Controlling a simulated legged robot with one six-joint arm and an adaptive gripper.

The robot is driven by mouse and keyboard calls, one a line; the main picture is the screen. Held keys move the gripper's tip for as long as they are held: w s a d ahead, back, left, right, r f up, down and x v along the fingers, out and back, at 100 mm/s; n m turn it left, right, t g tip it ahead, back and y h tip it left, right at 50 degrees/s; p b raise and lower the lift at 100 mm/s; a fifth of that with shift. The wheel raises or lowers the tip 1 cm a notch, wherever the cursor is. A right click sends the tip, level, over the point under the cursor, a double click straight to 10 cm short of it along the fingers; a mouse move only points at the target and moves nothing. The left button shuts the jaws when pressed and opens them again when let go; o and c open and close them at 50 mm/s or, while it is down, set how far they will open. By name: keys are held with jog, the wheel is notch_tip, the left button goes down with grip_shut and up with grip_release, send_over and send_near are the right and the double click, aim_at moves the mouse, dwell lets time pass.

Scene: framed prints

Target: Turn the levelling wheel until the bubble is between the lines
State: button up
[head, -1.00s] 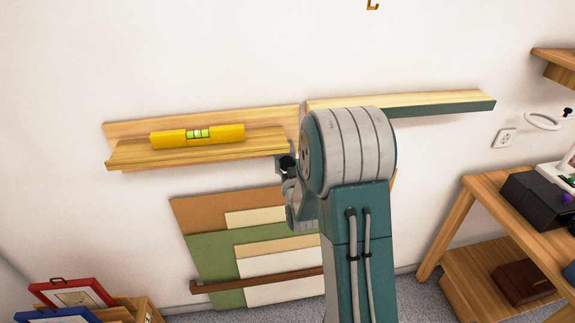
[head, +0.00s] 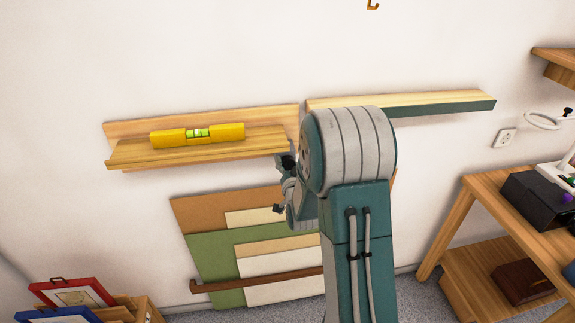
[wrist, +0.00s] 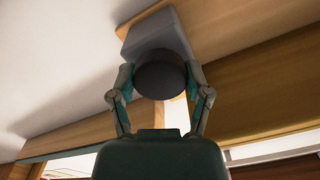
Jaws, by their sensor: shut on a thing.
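The yellow spirit level (head: 197,135) rests on the wooden ledge (head: 260,143) on the wall. Its green vial (head: 197,132) faces me, but the bubble is too small to place surely against the lines. In the wrist view the dark round levelling wheel (wrist: 160,76) sits under a grey block (wrist: 158,36) on the ledge's underside. My gripper (wrist: 160,88) has one finger on each side of the wheel and is shut on it. In the head view my arm hides most of the wheel and gripper.
A second shelf (head: 440,103) is on the wall to the right of my arm. Flat boards (head: 215,260) lean on the wall below the ledge. A wooden table (head: 470,210) stands at the right, and framed prints (head: 72,292) stand at the lower left.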

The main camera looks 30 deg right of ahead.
jog(key=shift+m, duration=0.6)
jog(key=o, duration=1.2)
jog(key=shift+c, duration=0.2)
jog(key=v, duration=0.7)
jog(key=shift+s, duration=0.2)
jog(key=shift+a, duration=0.1)
